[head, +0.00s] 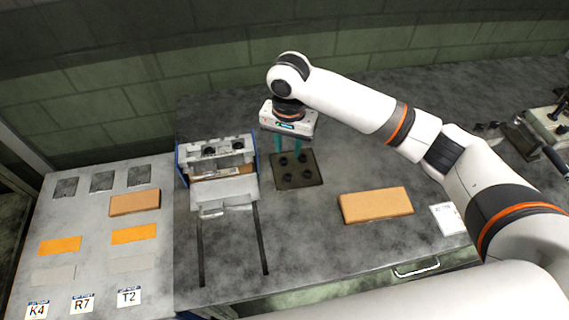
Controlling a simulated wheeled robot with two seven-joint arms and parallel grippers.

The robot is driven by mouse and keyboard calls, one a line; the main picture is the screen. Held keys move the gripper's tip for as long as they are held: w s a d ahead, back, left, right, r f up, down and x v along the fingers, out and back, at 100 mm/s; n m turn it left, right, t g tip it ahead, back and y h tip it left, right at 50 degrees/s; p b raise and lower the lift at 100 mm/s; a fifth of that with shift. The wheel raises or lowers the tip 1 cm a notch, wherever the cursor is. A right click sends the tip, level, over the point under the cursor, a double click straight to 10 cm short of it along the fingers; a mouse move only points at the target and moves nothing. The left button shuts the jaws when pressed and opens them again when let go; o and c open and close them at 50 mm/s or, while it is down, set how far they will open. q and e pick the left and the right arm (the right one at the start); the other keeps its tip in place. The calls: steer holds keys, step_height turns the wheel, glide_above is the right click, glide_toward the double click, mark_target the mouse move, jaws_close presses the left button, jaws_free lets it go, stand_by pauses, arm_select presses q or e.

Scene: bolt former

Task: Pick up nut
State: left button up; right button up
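Several small dark nuts (287,177) sit on a dark square plate (313,183) on the grey table. My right gripper (287,152) points down over the far edge of this plate. Its two teal fingers are apart, with a gap between them and nothing visible held. The fingertips are close to the two far nuts; I cannot tell whether they touch them. My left gripper is out of view.
A blue-and-grey machine (218,165) with two dark rails stands left of the plate. An orange-brown block (375,205) lies to the right. A side table (85,215) holds coloured pieces and labels. A vise-like device (545,125) is at far right.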

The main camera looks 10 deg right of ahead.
glide_above(287, 177)
steer(key=f, duration=0.5)
steer(key=shift+s+d+p, duration=0.15)
steer(key=shift+s+p, duration=0.2)
steer(key=shift+p, duration=0.05)
steer(key=shift+w+f, duration=0.2)
steer(key=shift+f, duration=0.05)
step_height(287, 177, down, 4)
steer(key=shift+f+p, duration=0.1)
steer(key=shift+p, duration=0.5)
steer(key=shift+w+f, duration=0.1)
steer(key=shift+f, duration=0.4)
jaws_close()
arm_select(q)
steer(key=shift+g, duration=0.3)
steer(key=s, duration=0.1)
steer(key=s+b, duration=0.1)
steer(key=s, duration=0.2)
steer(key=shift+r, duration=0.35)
arm_select(e)
step_height(287, 177, up, 10)
